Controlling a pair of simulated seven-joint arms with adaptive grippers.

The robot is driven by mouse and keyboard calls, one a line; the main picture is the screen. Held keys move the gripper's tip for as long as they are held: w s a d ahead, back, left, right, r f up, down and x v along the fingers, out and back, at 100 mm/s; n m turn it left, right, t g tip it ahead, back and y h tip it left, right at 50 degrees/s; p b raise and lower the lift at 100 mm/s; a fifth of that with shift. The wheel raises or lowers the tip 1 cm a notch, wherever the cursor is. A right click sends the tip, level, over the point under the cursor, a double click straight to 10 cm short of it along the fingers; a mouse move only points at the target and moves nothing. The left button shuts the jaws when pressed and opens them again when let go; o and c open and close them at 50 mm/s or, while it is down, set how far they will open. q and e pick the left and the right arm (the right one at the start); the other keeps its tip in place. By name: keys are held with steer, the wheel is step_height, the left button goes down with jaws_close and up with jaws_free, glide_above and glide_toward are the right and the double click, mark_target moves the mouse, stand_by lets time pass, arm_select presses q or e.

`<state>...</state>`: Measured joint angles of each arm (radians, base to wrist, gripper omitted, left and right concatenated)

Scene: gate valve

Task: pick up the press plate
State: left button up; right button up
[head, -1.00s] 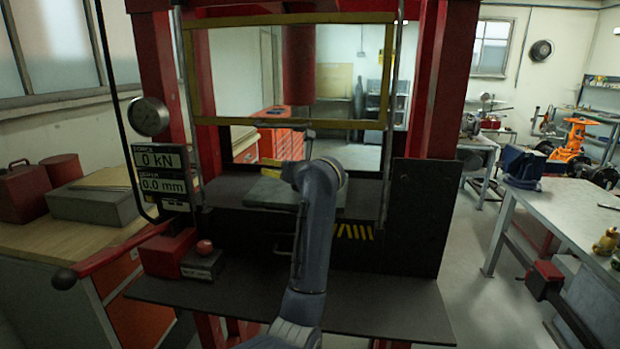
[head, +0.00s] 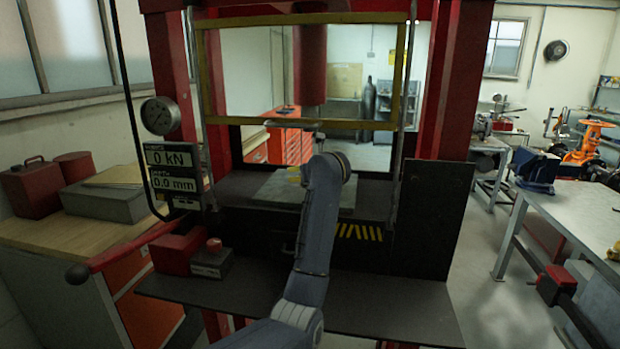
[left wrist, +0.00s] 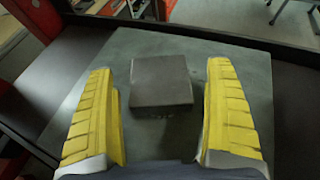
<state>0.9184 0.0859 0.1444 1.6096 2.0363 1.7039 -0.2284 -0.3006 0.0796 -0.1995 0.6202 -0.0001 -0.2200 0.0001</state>
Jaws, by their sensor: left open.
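A thick dark square plate (left wrist: 162,80), which I take to be the press plate, lies flat on a wider grey-green plate (left wrist: 255,130) in the left wrist view. My left gripper (left wrist: 162,70) is open, with one yellow finger on each side of the dark plate and a visible gap on both sides. In the head view my left gripper (head: 293,174) is over the grey-green plate (head: 275,190) on the press bed, mostly hidden by my own arm. The dark plate is hidden there. My right gripper is in neither view.
Red press uprights (head: 447,90) and a yellow-framed guard (head: 402,75) surround the bed. A red ram (head: 312,65) hangs above it. A dark side panel (head: 432,220) stands at the right. A red-topped control box (head: 211,260) sits on the front shelf (head: 380,300).

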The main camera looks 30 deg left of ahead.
arm_select(q)
steer(key=shift+w+a+f, duration=0.2)
steer(key=shift+w+a, duration=0.1)
steer(key=shift+a, duration=0.05)
steer(key=c, duration=1.5)
steer(key=shift+r, duration=0.15)
steer(key=shift+c, duration=0.9)
steer(key=shift+r, duration=0.15)
